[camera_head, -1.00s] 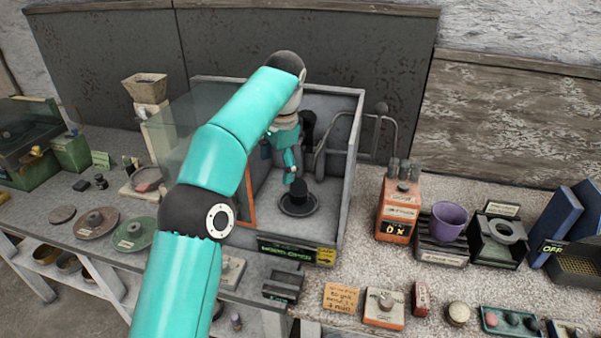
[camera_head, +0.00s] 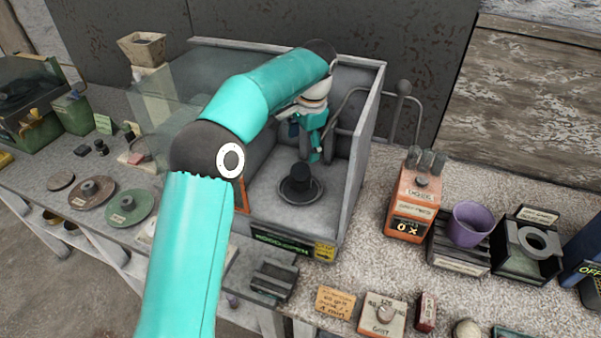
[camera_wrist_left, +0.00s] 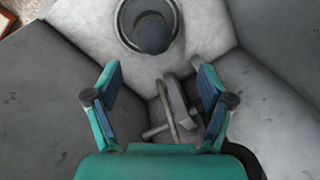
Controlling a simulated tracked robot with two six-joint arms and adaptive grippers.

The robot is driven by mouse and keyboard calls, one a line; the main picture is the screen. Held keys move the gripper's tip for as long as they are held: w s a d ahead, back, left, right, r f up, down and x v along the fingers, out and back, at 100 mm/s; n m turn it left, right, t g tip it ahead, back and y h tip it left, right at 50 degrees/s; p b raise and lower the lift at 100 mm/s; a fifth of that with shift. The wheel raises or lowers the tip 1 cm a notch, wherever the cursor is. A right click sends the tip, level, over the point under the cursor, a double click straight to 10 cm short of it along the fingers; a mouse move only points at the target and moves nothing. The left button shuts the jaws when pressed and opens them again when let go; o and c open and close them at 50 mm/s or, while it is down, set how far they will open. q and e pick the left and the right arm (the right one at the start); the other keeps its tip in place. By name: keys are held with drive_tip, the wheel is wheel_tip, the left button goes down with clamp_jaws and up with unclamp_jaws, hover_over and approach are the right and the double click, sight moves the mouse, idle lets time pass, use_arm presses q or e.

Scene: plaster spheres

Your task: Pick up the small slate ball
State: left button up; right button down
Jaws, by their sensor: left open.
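A dark grey rounded piece (camera_head: 300,174) stands on a round dark dish (camera_head: 288,195) inside the open-fronted booth. In the wrist view the piece (camera_wrist_left: 154,34) looks round from above; I cannot tell whether it is the small slate ball. My left gripper (camera_head: 315,155) is inside the booth, behind and slightly right of the piece. In the wrist view the gripper (camera_wrist_left: 158,76) is open and empty, with the dish (camera_wrist_left: 125,30) beyond its fingertips. My right gripper is not in view.
The booth's right wall (camera_head: 362,150) and glass left side (camera_head: 180,100) enclose the arm. A grey lever-like fixture (camera_wrist_left: 172,112) lies below the fingers. An orange counter box (camera_head: 412,205), purple cup (camera_head: 470,224) and grit block (camera_head: 382,312) stand right on the bench.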

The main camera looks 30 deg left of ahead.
sight(302, 165)
use_arm(q)
drive_tip(key=f, duration=0.3)
drive_tip(key=shift+w+a+f, duration=0.15)
drive_tip(key=shift+w+a, duration=0.05)
drive_tip(key=shift+a, duration=0.1)
drive_tip(key=shift+s+f, duration=0.1)
drive_tip(key=shift+f, duration=0.3)
drive_tip(key=shift+f+p, duration=0.8)
drive_tip(key=shift+f, duration=1.5)
drive_tip(key=shift+r, duration=0.1)
drive_tip(key=c, duration=1.4)
drive_tip(key=shift+a, duration=0.1)
